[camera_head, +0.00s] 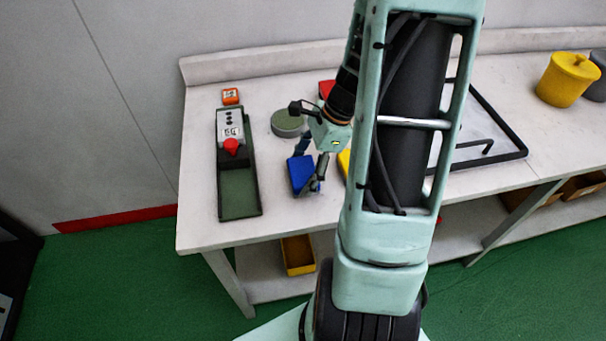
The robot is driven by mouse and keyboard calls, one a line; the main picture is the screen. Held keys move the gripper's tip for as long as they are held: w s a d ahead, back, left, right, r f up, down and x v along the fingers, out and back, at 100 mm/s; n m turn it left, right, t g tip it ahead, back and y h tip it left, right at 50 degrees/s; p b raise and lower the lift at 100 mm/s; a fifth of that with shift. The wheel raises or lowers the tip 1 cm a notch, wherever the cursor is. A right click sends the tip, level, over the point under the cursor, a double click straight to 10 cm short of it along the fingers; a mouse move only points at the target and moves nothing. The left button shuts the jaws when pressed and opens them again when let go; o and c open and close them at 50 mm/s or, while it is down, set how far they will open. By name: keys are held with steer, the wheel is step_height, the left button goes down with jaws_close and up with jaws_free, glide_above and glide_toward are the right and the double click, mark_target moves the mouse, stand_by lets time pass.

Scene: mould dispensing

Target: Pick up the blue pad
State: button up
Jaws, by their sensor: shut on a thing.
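The blue pad (300,174) is a small blue block at the middle left of the white table, seen in the head view. My gripper (312,177) reaches down to it from the upper right and is shut on it. One finger shows at the pad's right side; the other is partly hidden behind the pad. I cannot tell whether the pad touches the table or is slightly above it.
A dark green tray (239,205) with a grey and red device (231,132) lies left of the pad. A grey-green round object (286,124) stands behind it. A yellow pot (567,79) stands far right. My arm hides the table's middle.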

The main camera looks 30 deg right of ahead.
steer(key=shift+r, duration=0.15)
steer(key=shift+c, duration=0.2)
steer(key=shift+r+p, duration=0.95)
steer(key=shift+p, duration=0.1)
steer(key=s+r+p, duration=0.1)
steer(key=r+p, duration=0.1)
steer(key=s+r+p, duration=0.2)
steer(key=r, duration=0.1)
steer(key=s+r+p, duration=0.1)
steer(key=r+p, duration=0.1)
steer(key=shift+s+d+r, duration=0.25)
steer(key=shift+s+d, duration=0.1)
steer(key=s+d+r+p, duration=0.1)
steer(key=s+r+p, duration=0.1)
steer(key=s, duration=0.7)
steer(key=shift+r+p, duration=0.4)
steer(key=shift+r, duration=0.25)
steer(key=shift+d, duration=0.1)
steer(key=o, duration=0.6)
steer(key=c, duration=0.4)
